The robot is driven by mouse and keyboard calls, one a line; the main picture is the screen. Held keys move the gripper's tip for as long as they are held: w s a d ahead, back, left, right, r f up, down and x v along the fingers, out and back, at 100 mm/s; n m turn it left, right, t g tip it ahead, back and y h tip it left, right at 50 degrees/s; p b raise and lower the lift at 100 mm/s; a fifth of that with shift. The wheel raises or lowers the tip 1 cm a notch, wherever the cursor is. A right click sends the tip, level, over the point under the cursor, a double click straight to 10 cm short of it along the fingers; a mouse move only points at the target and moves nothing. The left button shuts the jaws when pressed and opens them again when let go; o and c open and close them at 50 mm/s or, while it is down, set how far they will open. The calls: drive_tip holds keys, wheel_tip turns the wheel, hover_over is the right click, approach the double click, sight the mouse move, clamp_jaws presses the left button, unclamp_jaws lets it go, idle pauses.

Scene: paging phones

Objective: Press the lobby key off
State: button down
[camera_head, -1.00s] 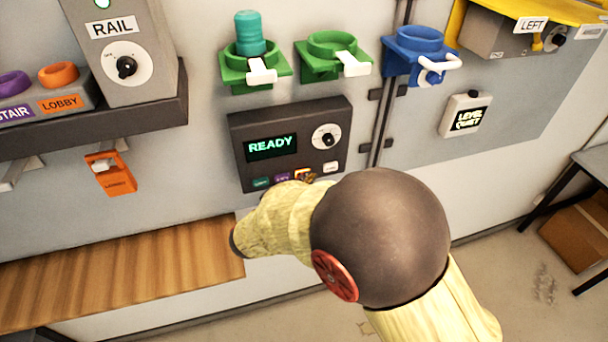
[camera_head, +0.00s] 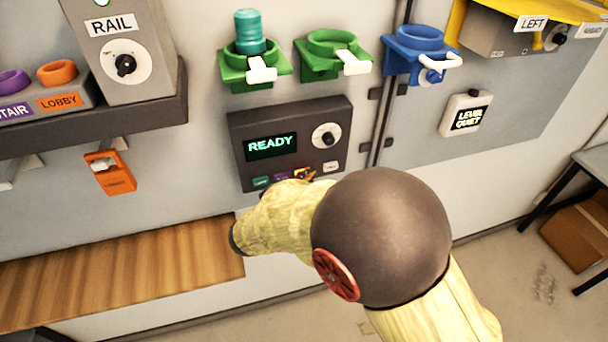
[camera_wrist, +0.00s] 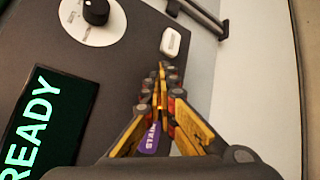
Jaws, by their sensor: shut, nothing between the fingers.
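The dark control panel (camera_head: 240,125) on the wall has a display reading READY (camera_head: 270,146) and a row of keys along its lower edge. My gripper (camera_wrist: 162,72) is shut and empty, with its fingertips at this row, between the purple STAIR key (camera_wrist: 150,140) and the white key (camera_wrist: 170,42). The fingers cover the spot between those keys, so I cannot make out a lobby key there or tell whether the tips touch it. In the head view, my gripper (camera_head: 304,174) shows as a small orange and dark patch beside the purple key (camera_head: 281,175).
The panel's dial (camera_head: 326,136) is above the keys. Green holders (camera_head: 330,60) and a blue holder (camera_head: 415,62) are above. A wooden ledge (camera_head: 130,265) lies lower left.

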drive_tip(key=shift+w, duration=0.25)
drive_tip(key=shift+s, duration=0.15)
drive_tip(key=shift+s+b, duration=0.3)
drive_tip(key=shift+b, duration=0.1)
drive_tip(key=s+d+b, duration=0.1)
drive_tip(key=s, duration=0.4)
drive_tip(key=shift+s+d, duration=0.4)
idle(0.6)
